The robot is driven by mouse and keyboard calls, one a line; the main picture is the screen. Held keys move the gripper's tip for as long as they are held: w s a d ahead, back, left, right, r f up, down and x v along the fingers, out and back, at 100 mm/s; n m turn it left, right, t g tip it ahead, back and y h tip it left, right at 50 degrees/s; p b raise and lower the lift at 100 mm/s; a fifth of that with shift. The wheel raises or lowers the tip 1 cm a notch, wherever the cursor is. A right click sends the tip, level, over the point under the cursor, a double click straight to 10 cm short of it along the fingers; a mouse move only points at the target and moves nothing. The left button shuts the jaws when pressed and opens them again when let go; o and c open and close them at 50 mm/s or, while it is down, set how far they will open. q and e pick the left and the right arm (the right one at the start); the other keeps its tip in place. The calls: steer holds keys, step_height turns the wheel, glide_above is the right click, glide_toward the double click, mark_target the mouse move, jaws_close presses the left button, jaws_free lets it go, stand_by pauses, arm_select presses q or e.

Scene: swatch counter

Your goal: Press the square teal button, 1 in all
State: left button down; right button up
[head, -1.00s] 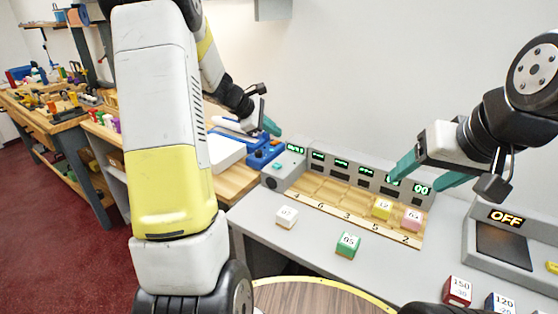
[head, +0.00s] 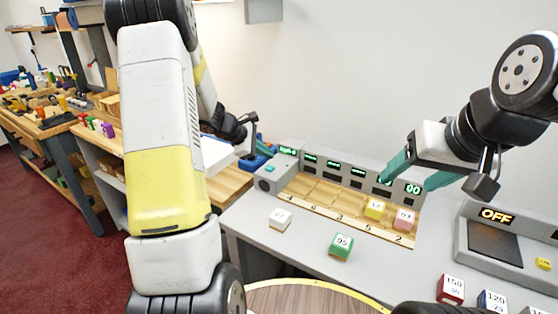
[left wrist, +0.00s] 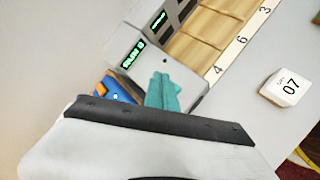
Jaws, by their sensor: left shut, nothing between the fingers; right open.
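The square teal button (head: 269,169) sits on top of the left end of the grey console (head: 271,183), above a dark round part. My left gripper (head: 265,149) is shut and empty, just behind and above that end, apart from the button in the head view. In the left wrist view its teal fingertips (left wrist: 164,90) overlap the console's end beside the lit green display, and I cannot make out the button there. My right gripper (head: 416,176) is open and empty in front of the displays at the console's right.
The console's wooden tray holds a yellow block (head: 374,208) and a pink block (head: 404,219). A white block (head: 279,218) and a green block (head: 341,246) lie on the grey counter in front. A scale reading OFF (head: 495,246) stands at right.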

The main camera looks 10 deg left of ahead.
mark_target(267, 168)
arm_select(q)
steer(key=shift+f, duration=0.8)
steer(key=shift+f, duration=0.1)
stand_by(1.4)
steer(key=shift+f, duration=0.3)
steer(key=shift+f, duration=0.55)
stand_by(0.6)
steer(key=shift+r, duration=0.95)
steer(key=shift+r, duration=2.55)
stand_by(0.8)
